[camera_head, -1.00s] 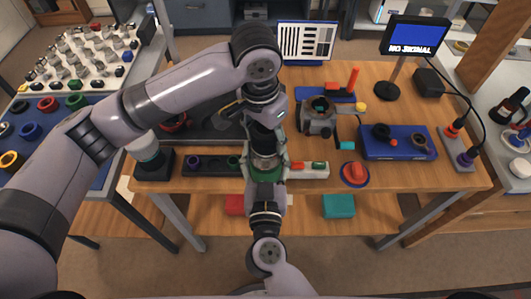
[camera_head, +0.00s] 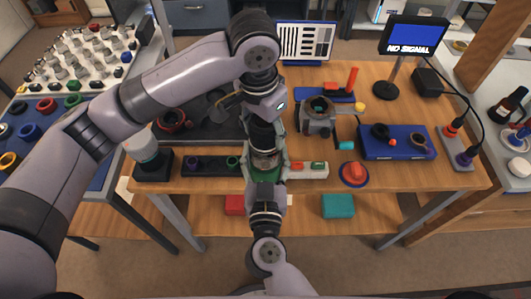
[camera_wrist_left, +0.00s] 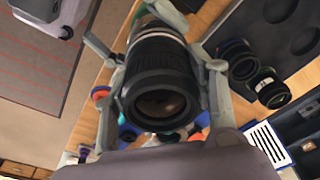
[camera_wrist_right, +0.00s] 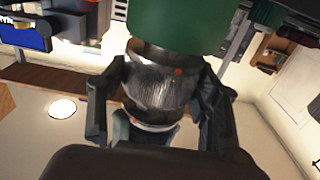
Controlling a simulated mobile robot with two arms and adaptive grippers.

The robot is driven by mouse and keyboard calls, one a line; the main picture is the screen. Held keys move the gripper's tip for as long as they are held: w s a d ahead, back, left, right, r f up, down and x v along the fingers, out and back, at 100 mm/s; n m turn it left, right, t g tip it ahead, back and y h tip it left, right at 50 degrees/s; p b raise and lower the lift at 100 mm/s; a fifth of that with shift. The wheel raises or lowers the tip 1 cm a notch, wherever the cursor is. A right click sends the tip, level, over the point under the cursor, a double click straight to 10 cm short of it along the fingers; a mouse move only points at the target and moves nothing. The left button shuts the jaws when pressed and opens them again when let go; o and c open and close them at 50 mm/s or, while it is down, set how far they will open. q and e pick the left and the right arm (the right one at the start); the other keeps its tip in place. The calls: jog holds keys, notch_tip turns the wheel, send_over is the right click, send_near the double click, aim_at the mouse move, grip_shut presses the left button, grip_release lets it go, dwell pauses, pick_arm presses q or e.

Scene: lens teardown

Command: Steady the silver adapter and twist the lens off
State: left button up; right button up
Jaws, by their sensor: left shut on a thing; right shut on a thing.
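The black lens (camera_head: 264,137) is upright between the fingers of my left gripper (camera_wrist_left: 160,75), which is shut on it from above. Its ribbed barrel and dark front glass show in the left wrist view (camera_wrist_left: 160,88). The silver adapter (camera_wrist_right: 155,82) has a shiny metal band and a small red dot. My right gripper (camera_wrist_right: 157,98) is shut around it, with one finger on each side. In the head view the adapter is mostly hidden by the grippers. A green part (camera_wrist_right: 175,22) is against the adapter and shows beside the right gripper in the head view.
A dark holder strip (camera_head: 205,165) lies left of the grippers. A monitor (camera_head: 413,36) stands behind.

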pick_arm(q)
jog(key=shift+r, duration=0.1)
jog(key=shift+d+r, duration=0.1)
jog(key=shift+r, duration=2.35)
pick_arm(e)
jog(key=shift+a, duration=0.1)
jog(key=o, duration=1.6)
pick_arm(q)
jog(key=shift+r, duration=0.1)
pick_arm(e)
jog(key=shift+s, duration=0.1)
pick_arm(q)
jog(key=shift+r+p, duration=0.75)
jog(key=shift+p, duration=0.1)
pick_arm(e)
jog(key=shift+s+r, duration=0.2)
jog(key=shift+s, duration=0.45)
jog(key=shift+s+r, duration=0.2)
jog(key=shift+s, duration=0.4)
pick_arm(q)
jog(key=shift+r+p, duration=1.55)
pick_arm(e)
jog(key=shift+s+r, duration=0.2)
jog(key=shift+s, duration=0.85)
jog(key=shift+s+r, duration=0.25)
jog(key=shift+s, duration=0.85)
jog(key=shift+s+r, duration=0.2)
jog(key=shift+s, duration=0.85)
